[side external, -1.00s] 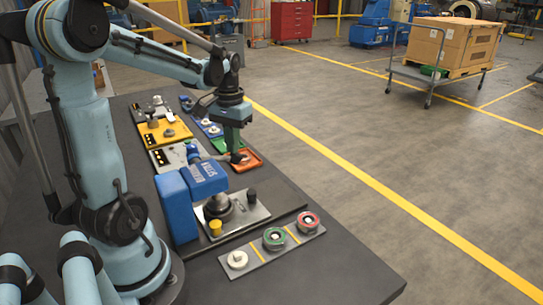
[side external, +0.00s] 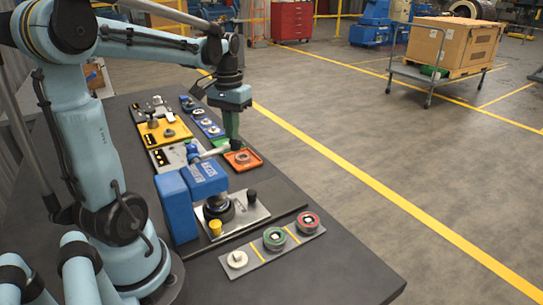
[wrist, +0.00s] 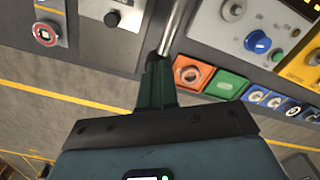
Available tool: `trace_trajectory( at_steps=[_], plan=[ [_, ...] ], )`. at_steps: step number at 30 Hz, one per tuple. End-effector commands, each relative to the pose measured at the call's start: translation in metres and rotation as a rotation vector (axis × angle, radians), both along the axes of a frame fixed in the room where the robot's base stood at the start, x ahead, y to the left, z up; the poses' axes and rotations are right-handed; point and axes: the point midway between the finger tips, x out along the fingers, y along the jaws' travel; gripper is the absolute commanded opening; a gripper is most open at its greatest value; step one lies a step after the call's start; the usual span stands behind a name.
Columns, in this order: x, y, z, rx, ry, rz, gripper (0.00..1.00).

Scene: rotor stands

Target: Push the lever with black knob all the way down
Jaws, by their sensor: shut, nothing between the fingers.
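The lever is a pale metal rod (side external: 215,151) reaching right from the blue press (side external: 207,178), nearly level in the side view. Its black knob (side external: 237,145) is at the rod's right end, just below the fingertips. In the wrist view the metal rod (wrist: 172,25) runs down from the top edge to the fingertips, and the knob is mostly hidden there. My gripper (side external: 232,134) points down with its green fingers shut and empty. The fingertips also show in the wrist view (wrist: 157,66). They are at the knob; I cannot tell whether they touch it.
An orange tray (side external: 243,159) with a ring lies right of the knob, with a green tray (wrist: 226,84) beside it. A blue tray (side external: 209,127) and a yellow plate (side external: 165,133) stand behind. A grey strip (side external: 272,248) with several parts lies in front.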

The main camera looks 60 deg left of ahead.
Motion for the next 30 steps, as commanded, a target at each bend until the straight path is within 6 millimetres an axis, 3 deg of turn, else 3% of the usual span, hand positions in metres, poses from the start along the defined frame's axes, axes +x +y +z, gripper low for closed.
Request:
trace_trajectory(
  at_steps=[30],
  plan=[
    [0.000, 0.000, 0.074, 0.000, 0.000, 0.000, 0.00]
  ],
)
